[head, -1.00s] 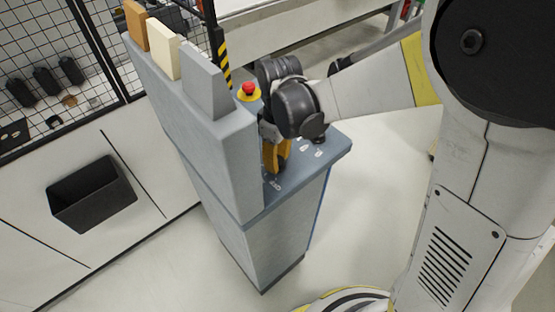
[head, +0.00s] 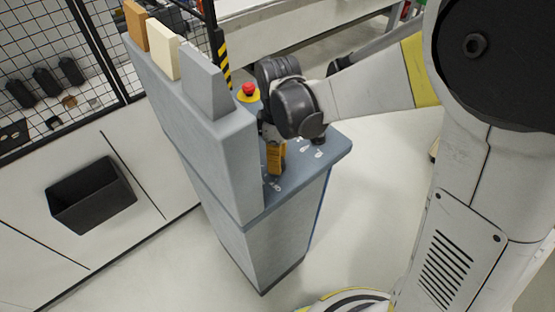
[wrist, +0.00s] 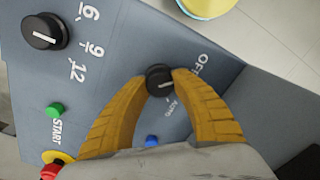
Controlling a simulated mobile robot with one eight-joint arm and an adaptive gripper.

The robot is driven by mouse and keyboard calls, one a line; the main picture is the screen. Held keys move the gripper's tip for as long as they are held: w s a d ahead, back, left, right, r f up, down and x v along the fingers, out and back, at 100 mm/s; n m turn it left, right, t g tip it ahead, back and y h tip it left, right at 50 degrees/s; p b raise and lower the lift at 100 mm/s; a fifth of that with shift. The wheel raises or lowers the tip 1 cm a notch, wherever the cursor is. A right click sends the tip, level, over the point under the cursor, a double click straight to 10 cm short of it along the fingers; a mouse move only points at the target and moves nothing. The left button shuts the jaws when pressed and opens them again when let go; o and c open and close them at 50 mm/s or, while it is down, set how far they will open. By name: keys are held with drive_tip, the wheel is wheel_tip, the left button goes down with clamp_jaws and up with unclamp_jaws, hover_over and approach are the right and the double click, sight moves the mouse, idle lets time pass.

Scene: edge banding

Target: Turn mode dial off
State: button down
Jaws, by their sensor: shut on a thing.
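The mode dial (wrist: 159,77) is a small black round knob on the blue-grey panel in the wrist view. A pale pointer line shows on it; its exact setting is hard to read. The word OFF is printed to its upper right and AUTO to its lower right. My gripper (wrist: 160,83) has its yellow fingers shut on the dial, one tip on each side. In the head view my gripper (head: 275,160) reaches down to the console top (head: 312,172); the dial is hidden there by my fingers and wrist.
A larger black dial (wrist: 44,31) marked 6, 9, 12, a green START button (wrist: 54,111), a blue button (wrist: 152,141) and a red emergency stop (wrist: 50,170) share the panel. A raised grey housing (head: 232,150) stands left of my gripper.

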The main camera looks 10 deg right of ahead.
drive_tip(key=c, duration=1)
unclamp_jaws()
wheel_tip(320, 180, up, 12)
drive_tip(key=shift+w, duration=0.2)
drive_tip(key=shift+d, duration=0.1)
